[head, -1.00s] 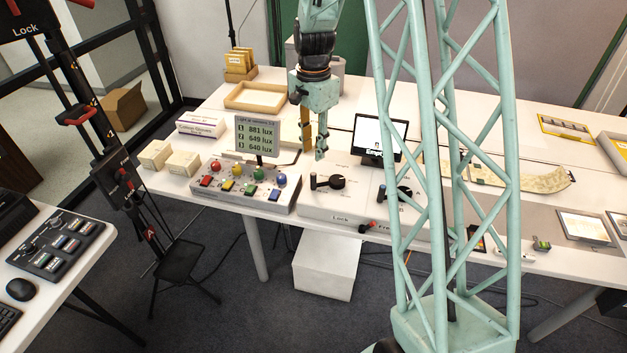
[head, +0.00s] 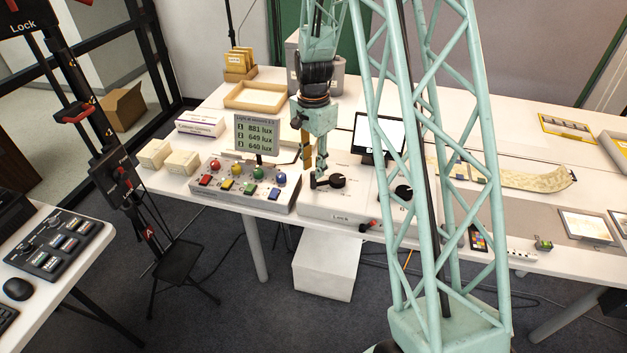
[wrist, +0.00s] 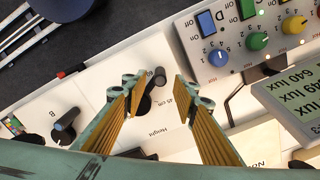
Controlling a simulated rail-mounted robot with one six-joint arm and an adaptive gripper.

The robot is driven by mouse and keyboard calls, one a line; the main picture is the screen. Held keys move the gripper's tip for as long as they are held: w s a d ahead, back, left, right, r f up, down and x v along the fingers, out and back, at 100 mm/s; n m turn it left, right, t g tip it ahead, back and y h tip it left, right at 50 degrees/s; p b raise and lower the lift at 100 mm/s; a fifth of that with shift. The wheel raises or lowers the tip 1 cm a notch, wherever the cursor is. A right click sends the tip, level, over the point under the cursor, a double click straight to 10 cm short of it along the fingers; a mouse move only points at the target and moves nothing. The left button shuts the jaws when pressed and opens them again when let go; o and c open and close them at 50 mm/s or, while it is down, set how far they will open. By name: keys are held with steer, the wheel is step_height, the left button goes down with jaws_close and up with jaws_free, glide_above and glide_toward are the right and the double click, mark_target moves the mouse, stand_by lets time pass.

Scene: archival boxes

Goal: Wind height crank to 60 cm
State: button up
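The height crank (head: 337,181) is a black hub with an arm and an upright knob, on a white panel at the table's front. In the wrist view the crank (wrist: 146,100) has its knob (wrist: 157,76) toward the top, near a "Height" label and a "45 cm" marking. My gripper (head: 314,170) points down just above the crank's knob end. In the wrist view my gripper (wrist: 160,95) is open, its ribbed fingers apart on either side of the knob and seemingly empty. Contact with the knob cannot be told.
A button box (head: 243,186) with coloured knobs and a lux display (head: 258,133) stand close on the left. A tablet screen (head: 378,135) stands behind the panel.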

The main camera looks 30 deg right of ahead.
mark_target(313, 172)
steer(key=shift+f+b, duration=0.4)
steer(key=shift+f, duration=2.45)
steer(key=shift+c, duration=0.6)
steer(key=c, duration=0.7)
